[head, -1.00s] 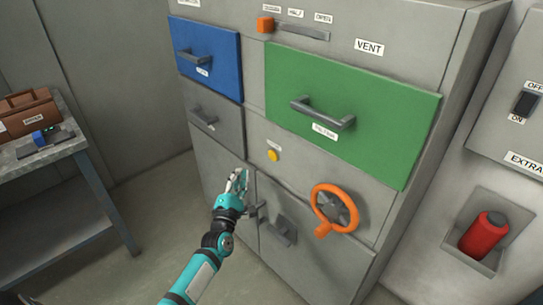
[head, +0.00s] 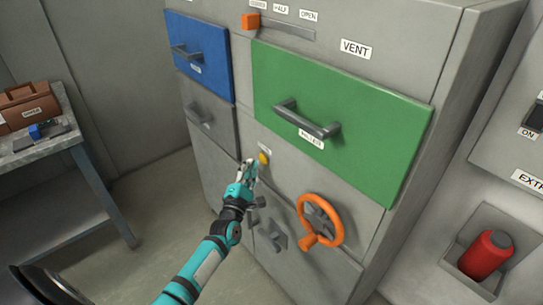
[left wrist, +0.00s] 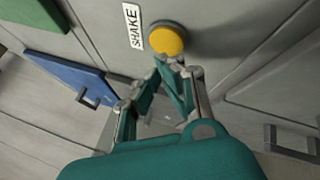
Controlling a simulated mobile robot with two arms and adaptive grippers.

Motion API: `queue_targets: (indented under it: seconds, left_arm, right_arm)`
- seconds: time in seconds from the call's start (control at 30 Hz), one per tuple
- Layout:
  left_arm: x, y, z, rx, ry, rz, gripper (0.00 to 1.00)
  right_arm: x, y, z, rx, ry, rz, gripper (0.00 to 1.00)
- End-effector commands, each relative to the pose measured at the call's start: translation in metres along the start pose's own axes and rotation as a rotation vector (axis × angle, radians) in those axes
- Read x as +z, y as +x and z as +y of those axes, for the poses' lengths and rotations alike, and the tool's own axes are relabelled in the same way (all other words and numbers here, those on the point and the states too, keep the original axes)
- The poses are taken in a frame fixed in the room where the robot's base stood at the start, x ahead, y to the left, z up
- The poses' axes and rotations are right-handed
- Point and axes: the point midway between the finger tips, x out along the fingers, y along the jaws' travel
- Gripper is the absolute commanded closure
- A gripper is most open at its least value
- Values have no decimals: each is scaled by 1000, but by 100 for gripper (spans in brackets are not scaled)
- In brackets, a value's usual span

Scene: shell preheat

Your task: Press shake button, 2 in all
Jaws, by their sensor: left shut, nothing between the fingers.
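The shake button is a round yellow button (head: 263,158) on the grey cabinet front, below the green drawer. In the left wrist view the yellow button (left wrist: 167,40) sits in a dark ring beside a white SHAKE label (left wrist: 133,26). My left gripper (head: 249,166) is shut and empty, with its fingertips just below and left of the button. In the left wrist view its closed fingertips (left wrist: 163,65) lie close under the button's lower edge; I cannot tell whether they touch it. My right gripper is not in view.
An orange handwheel (head: 321,220) sticks out to the right of my left gripper. Handles of the green drawer (head: 350,115), blue drawer (head: 205,55) and grey lower doors protrude nearby. A red cylinder (head: 486,255) sits in a recess at the right. A side table (head: 40,150) stands at the left.

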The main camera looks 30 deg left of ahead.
Motion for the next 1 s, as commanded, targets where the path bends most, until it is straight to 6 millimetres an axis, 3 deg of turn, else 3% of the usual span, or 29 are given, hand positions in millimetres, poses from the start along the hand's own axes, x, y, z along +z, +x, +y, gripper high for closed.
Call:
queue_targets:
  seconds: [0.4, 1.0]
  left_arm:
    - [2, 2, -2, -1, 1, 1, 100]
    - [2, 2, -2, 0, 1, 1, 100]
  right_arm:
    - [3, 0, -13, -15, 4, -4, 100]
    - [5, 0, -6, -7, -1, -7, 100]
